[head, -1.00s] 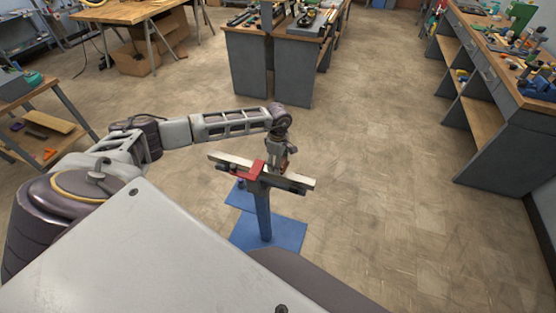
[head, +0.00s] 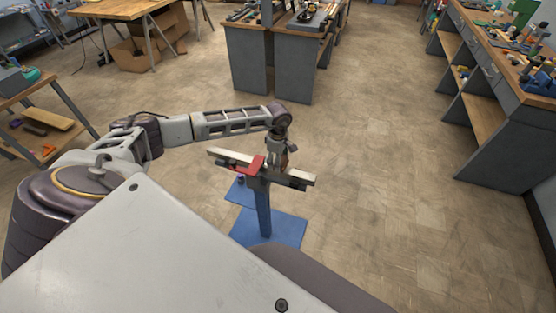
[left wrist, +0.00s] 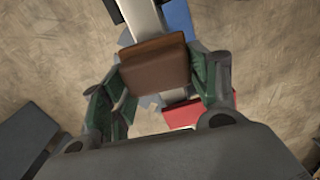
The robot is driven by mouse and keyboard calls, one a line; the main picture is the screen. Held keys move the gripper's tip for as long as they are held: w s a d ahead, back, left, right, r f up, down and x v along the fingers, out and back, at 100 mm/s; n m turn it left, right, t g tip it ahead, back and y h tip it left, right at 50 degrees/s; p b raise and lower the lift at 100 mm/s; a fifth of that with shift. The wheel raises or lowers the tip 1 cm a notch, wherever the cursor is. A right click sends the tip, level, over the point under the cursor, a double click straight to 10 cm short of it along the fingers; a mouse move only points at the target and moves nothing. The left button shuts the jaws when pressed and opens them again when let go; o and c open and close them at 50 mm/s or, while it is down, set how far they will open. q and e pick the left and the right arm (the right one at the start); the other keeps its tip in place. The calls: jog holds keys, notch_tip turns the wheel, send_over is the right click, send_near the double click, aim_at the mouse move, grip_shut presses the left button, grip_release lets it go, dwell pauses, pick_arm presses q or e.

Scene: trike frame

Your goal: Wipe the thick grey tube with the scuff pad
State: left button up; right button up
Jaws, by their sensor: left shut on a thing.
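The thick grey tube (head: 300,178) lies across the top of a blue stand, held by a red clamp (head: 257,167). In the left wrist view the pale tube (left wrist: 144,18) runs from the top edge down under the brown scuff pad (left wrist: 155,65). My left gripper (head: 274,163) is over the tube, close to the right of the clamp. It is shut on the pad, with green-lined fingers at the pad's two sides. The pad lies over the tube; its underside is hidden, so I cannot tell if they touch. My right gripper is not in view.
The blue stand (head: 263,210) rises from a blue base plate (head: 285,231) on the floor. Grey workbenches stand at the back (head: 245,60) and right (head: 505,135), both laden with tools.

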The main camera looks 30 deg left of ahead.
pick_arm(q)
jog(key=shift+f+b, duration=0.8)
jog(key=shift+f, duration=0.2)
dwell(0.8)
jog(key=shift+a, duration=0.1)
jog(key=shift+s+a+r, duration=0.1)
jog(key=shift+s+a, duration=0.15)
jog(key=shift+a, duration=0.7)
jog(key=shift+s+a+r, duration=0.1)
jog(key=shift+s+a, duration=0.1)
jog(key=shift+a, duration=0.7)
jog(key=shift+f+b, duration=0.1)
jog(key=shift+b, duration=0.25)
jog(key=shift+w, duration=0.1)
jog(key=shift+w+d+b, duration=0.15)
jog(key=shift+w+d, duration=0.05)
jog(key=shift+d, duration=0.8)
jog(key=shift+w+d+b, duration=0.15)
jog(key=shift+d, duration=0.8)
jog(key=shift+r, duration=0.25)
